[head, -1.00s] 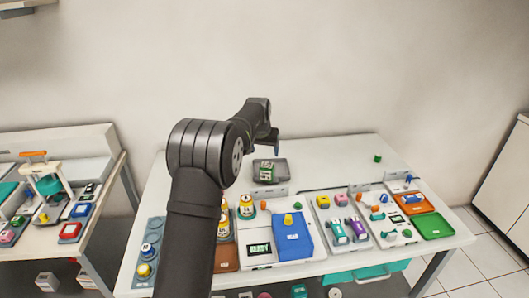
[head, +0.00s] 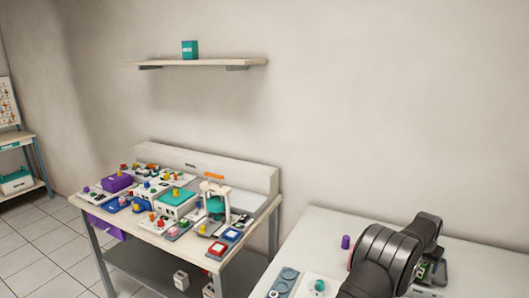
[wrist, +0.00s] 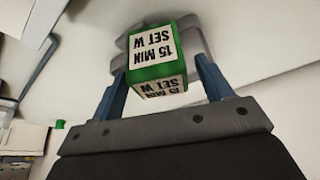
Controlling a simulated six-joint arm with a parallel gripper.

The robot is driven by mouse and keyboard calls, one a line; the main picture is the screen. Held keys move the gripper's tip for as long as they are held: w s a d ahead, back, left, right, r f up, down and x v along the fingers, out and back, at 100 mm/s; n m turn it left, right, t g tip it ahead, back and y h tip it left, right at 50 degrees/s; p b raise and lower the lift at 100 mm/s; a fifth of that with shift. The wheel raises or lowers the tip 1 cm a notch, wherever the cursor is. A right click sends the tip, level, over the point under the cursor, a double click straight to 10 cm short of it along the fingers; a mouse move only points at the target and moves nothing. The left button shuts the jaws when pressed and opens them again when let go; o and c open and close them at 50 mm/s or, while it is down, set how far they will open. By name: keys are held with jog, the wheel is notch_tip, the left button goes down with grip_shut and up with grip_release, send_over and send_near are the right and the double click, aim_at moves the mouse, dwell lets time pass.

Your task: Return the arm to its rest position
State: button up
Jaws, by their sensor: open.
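In the wrist view my gripper (wrist: 161,66) is open, with its two blue fingers apart. A green block with white labels reading "15 MIN SET W" (wrist: 155,48) shows between and beyond the fingertips, with a gap to each finger. It sits at a grey tray (wrist: 188,27) on the white table. I cannot tell its exact distance from the fingers. In the head view my arm is at the lower right, and its dark links hide most of my gripper and the block.
The white table (head: 312,228) holds a purple piece (head: 345,241) and a teal piece (head: 320,285). A crowded side table (head: 150,232) stands to the left. A wall shelf (head: 200,63) holds a teal box (head: 190,49). Above the tables is mostly bare wall.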

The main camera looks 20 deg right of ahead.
jog(key=shift+r, duration=1.35)
